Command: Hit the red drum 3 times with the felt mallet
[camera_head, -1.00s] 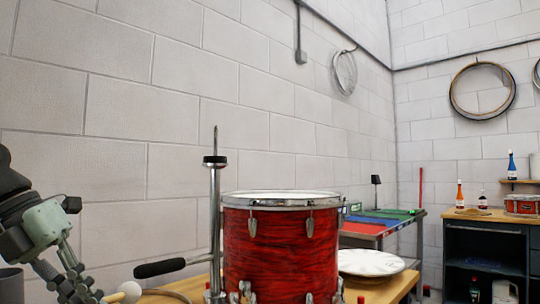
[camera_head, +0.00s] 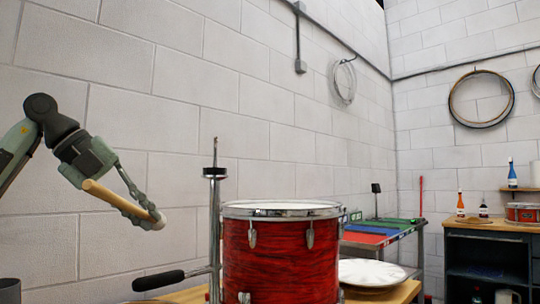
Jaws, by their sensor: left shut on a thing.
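The red drum (camera_head: 280,255) stands upright on the wooden bench, right of centre, with a chrome rim and a pale head seen nearly edge-on. My left gripper (camera_head: 140,207) is raised left of the drum, about level with its rim and clear of it. It is shut on the felt mallet (camera_head: 103,197). The mallet's wooden handle slants down to the right, and its cream head is just beyond the fingers, partly hidden by them. The mallet is apart from the drum. My right gripper is not in view.
A metal post (camera_head: 214,235) stands close at the drum's left, between it and my left gripper, with a black-handled bar (camera_head: 158,280) pointing left. A white round plate-like thing (camera_head: 370,273) lies right of the drum. The space above the drum is free.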

